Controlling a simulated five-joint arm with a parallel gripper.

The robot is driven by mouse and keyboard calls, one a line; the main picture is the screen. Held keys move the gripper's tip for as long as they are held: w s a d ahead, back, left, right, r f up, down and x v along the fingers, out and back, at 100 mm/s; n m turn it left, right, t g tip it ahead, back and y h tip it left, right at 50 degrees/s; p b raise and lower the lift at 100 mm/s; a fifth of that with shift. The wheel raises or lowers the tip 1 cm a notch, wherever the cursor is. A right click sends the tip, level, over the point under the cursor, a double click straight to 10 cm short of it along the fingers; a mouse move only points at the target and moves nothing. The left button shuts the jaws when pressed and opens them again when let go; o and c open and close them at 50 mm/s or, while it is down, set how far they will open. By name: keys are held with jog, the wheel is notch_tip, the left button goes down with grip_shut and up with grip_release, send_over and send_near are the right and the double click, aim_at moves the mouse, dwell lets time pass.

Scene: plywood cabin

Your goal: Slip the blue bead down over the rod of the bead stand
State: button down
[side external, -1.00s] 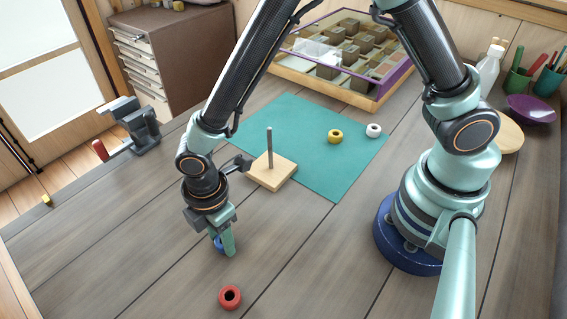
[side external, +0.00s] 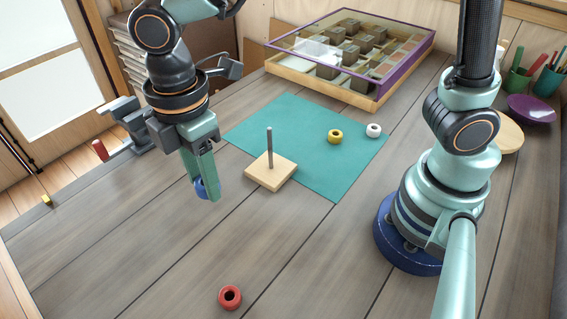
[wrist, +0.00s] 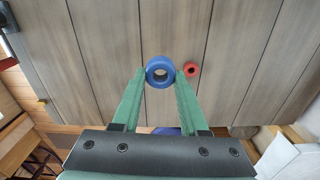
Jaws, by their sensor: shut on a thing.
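My gripper (side external: 206,190) is shut on the blue bead (side external: 200,188) and holds it above the table, to the left of the bead stand. In the wrist view the blue bead (wrist: 160,72) sits between the two green fingertips, its hole facing the camera. The bead stand is a square wooden base (side external: 262,178) with an upright grey rod (side external: 269,148). The rod is bare. The stand stands at the left edge of the teal mat and does not show in the wrist view.
A yellow bead (side external: 335,136) and a white bead (side external: 373,130) lie on the teal mat (side external: 325,175). A red bead (side external: 230,297) lies on the bare front table. A glass-topped case (side external: 350,60) stands at the back, a vise (side external: 130,125) at the left edge.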

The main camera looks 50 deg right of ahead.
jog(key=d+r, duration=0.1)
jog(key=w+d+r, duration=0.1)
jog(key=r, duration=0.1)
jog(key=shift+m, duration=0.4)
jog(key=w+d+m, duration=0.1)
jog(key=d+m, duration=0.1)
jog(key=d, duration=0.4)
jog(key=w+d+m, duration=0.2)
jog(key=d+m, duration=0.1)
jog(key=d, duration=0.3)
jog(key=w+d+f+m, duration=0.1)
jog(key=d+m, duration=0.2)
jog(key=d, duration=0.3)
jog(key=shift+w+d+f, duration=0.1)
jog(key=shift+w+d, duration=0.2)
jog(key=shift+f, duration=3.7)
